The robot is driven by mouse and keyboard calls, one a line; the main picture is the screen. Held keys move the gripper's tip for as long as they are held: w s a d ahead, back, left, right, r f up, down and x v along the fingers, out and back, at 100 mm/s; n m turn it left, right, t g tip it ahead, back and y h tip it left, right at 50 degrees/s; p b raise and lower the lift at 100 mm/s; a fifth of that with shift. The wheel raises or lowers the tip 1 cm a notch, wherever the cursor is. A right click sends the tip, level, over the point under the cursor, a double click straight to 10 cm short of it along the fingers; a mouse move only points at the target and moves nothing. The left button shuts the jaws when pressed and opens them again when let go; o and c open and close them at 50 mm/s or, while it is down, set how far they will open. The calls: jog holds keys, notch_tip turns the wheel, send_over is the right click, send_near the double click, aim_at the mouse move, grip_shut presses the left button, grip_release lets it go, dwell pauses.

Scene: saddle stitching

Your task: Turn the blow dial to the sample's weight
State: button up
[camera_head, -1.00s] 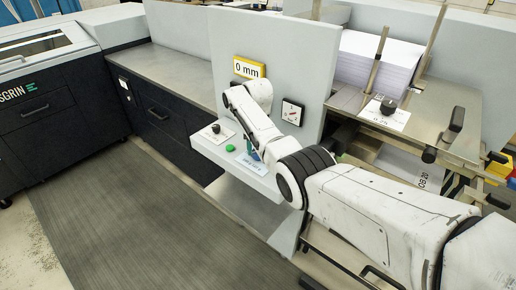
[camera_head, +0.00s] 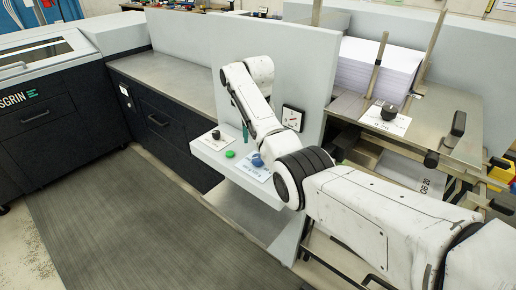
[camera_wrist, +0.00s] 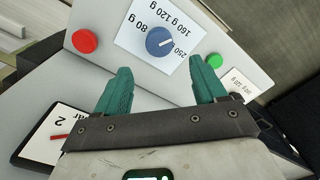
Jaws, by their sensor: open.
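The blue dial (camera_wrist: 160,41) sits on a white card (camera_wrist: 142,22) printed with gram weights, including 80 g, 120 g and 160 g. Its white pointer line points to the right in the wrist view. The dial also shows in the head view (camera_head: 257,160) on the pale shelf (camera_head: 238,176). My gripper (camera_wrist: 158,66) is open and empty. Its two teal fingertips are spread apart on the near side of the dial and do not touch it. In the head view a teal finger (camera_head: 244,132) hangs above and left of the dial.
A red button (camera_wrist: 85,41) and a green button (camera_wrist: 214,61) flank the dial. A black knob (camera_head: 216,134) stands on another card at the shelf's left. A gauge (camera_head: 292,118) is on the upright panel.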

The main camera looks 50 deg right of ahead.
jog(key=shift+r, duration=1.35)
jog(key=shift+f, duration=0.1)
